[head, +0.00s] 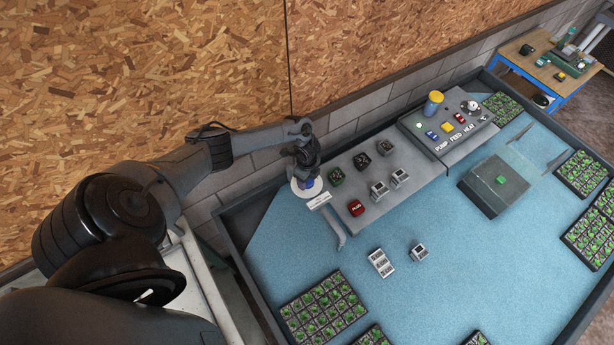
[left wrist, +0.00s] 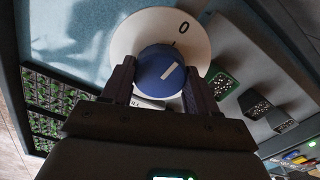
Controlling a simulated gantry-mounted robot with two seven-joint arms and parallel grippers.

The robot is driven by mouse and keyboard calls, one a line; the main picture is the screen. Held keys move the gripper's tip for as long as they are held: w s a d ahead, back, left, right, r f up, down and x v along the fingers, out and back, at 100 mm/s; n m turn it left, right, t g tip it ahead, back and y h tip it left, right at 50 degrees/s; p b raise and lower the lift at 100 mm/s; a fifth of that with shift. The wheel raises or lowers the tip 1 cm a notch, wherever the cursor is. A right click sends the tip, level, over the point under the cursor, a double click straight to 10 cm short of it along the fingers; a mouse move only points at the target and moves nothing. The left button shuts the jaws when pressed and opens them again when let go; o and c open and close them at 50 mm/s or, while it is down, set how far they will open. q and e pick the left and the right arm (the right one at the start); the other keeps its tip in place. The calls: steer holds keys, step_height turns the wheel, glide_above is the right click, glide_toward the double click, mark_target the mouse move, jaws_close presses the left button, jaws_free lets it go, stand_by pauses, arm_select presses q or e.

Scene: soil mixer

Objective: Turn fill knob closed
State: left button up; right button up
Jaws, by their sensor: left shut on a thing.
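The fill knob (left wrist: 158,78) is blue with a white pointer line, on a round white dial (left wrist: 128,40) marked "0" in the left wrist view. The pointer line slants up and right, not squarely at the "0". In the head view the knob is mostly hidden under my left gripper (head: 306,170), and the dial (head: 297,190) shows around it. In the left wrist view my left gripper (left wrist: 159,80) has one finger on each side of the knob and is shut on it. A white label (head: 320,201) sits beside the dial. My right gripper is not in view.
A grey panel beside the knob bears dark and light blocks and a red button (head: 356,208). A control box (head: 447,125) with coloured switches stands farther right. Seedling trays (head: 325,308) lie around the blue surface (head: 390,225), whose middle is largely clear. A wood-board wall rises behind.

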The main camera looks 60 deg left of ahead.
arm_select(q)
steer(key=shift+n, duration=0.6)
steer(key=shift+p, duration=0.3)
steer(key=o, duration=1.1)
steer(key=shift+c, duration=0.2)
steer(key=shift+r, duration=0.1)
step_height(320, 180, up, 11)
steer(key=shift+p, duration=0.3)
